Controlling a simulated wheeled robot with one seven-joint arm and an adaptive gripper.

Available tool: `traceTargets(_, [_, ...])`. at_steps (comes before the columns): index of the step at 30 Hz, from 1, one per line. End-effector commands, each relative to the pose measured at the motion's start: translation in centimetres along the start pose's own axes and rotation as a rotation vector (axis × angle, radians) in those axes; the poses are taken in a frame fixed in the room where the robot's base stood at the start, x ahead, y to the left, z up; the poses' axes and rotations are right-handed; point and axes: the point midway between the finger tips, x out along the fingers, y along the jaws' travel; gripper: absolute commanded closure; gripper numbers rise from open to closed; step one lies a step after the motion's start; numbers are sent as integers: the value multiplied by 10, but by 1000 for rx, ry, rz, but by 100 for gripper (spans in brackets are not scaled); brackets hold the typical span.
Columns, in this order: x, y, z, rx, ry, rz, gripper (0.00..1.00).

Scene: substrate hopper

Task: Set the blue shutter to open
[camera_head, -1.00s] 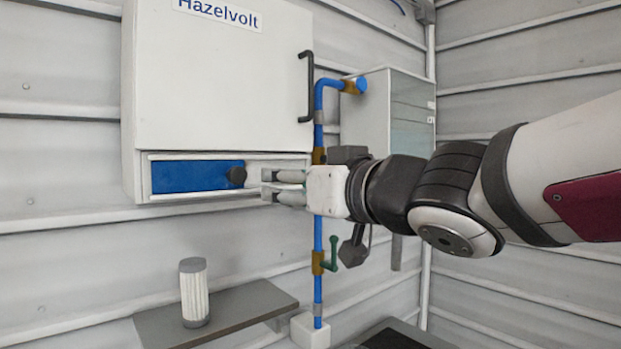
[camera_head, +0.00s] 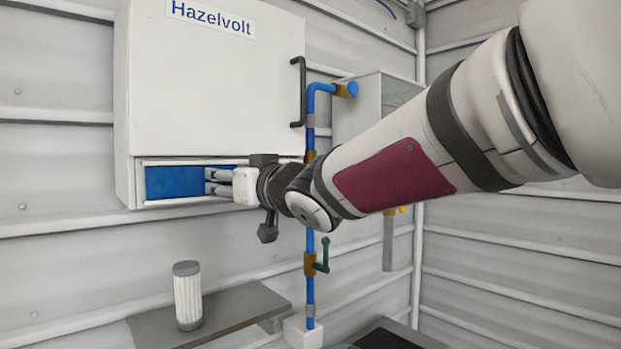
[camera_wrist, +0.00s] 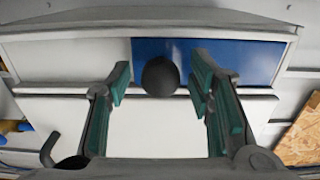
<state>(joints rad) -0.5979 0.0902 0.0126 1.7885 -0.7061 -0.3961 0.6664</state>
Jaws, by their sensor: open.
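The blue shutter (camera_head: 173,182) is a flat panel in the slot under the white cabinet, filling the slot's left part in the head view. In the wrist view the blue shutter (camera_wrist: 245,58) lies to the right, with a pale stretch to its left. Its round black knob (camera_wrist: 160,77) sits near the panel's edge. My gripper (camera_head: 208,182) is at the slot and hides the knob in the head view. In the wrist view my gripper (camera_wrist: 160,73) is open, its green-padded fingers on either side of the knob with gaps visible.
The white Hazelvolt cabinet (camera_head: 210,85) has a black handle (camera_head: 299,92) at its right. A blue pipe (camera_head: 310,250) with a green-handled valve (camera_head: 323,256) runs behind my arm. A ribbed cylinder (camera_head: 187,296) stands on a grey shelf (camera_head: 245,306) below.

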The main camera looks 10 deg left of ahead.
Motion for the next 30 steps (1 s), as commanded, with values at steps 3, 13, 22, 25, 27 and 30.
traceTargets(3, [6,-1,0,0,-1,-1,52])
traceTargets(13, [8,0,0,-1,0,0,57])
traceTargets(22, [8,-1,0,-1,0,-1,100])
traceTargets(25, [8,0,0,-1,0,-1,100])
traceTargets(27, [7,2,1,-1,0,0,100])
traceTargets(30, [8,8,1,-2,0,1,100])
